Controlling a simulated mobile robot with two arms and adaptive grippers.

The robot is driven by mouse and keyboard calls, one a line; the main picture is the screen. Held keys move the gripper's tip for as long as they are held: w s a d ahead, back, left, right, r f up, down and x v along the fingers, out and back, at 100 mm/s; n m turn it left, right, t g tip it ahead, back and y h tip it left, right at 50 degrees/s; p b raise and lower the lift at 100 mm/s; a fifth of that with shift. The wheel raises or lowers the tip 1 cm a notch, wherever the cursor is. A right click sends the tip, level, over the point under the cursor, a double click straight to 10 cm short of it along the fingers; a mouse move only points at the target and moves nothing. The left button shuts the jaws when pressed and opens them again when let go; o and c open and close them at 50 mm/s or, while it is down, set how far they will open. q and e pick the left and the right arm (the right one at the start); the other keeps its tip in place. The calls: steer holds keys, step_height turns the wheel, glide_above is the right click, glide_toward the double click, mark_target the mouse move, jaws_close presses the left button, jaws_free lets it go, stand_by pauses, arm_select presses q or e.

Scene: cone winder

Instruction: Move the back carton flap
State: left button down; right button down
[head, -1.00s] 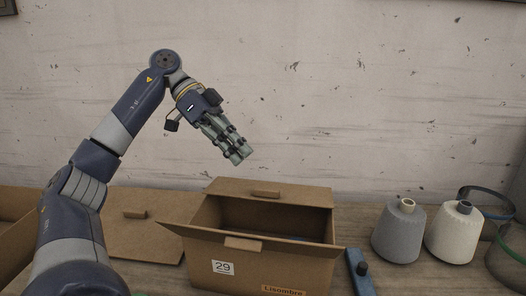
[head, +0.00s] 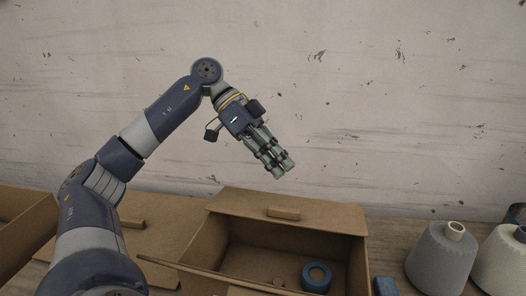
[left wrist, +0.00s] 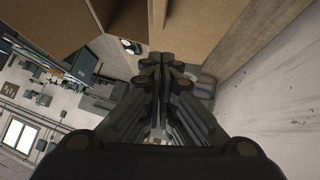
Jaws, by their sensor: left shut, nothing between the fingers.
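The open carton stands on the table, and its back flap (head: 312,208) stands at the rear rim, with a small brown tab (head: 284,213) on it. The front flap (head: 205,277) sticks out toward me at the lower edge of the head view. My left gripper (head: 281,170) is shut and empty. It hangs above the back flap, apart from it, with the fingertips pointing down and right. In the left wrist view the shut fingers (left wrist: 165,62) show in the middle, with brown cardboard panels beyond them. My right gripper is not in view.
A blue ring-shaped thing (head: 316,277) lies inside the carton. A grey cone (head: 441,255) and a pale cone (head: 503,262) stand to the right. A flat cardboard piece (head: 165,228) lies left of the carton. The wall rises behind the table.

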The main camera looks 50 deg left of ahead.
arm_select(q)
steer(key=f, duration=0.1)
steer(key=d+f+b, duration=0.1)
steer(key=f+b, duration=0.1)
steer(key=f, duration=0.1)
steer(key=shift+s+d, duration=0.1)
steer(key=shift+d, duration=0.2)
steer(key=shift+s+f+b, duration=0.15)
steer(key=shift+f+b, duration=0.3)
steer(key=shift+b, duration=0.1)
steer(key=shift+d, duration=0.1)
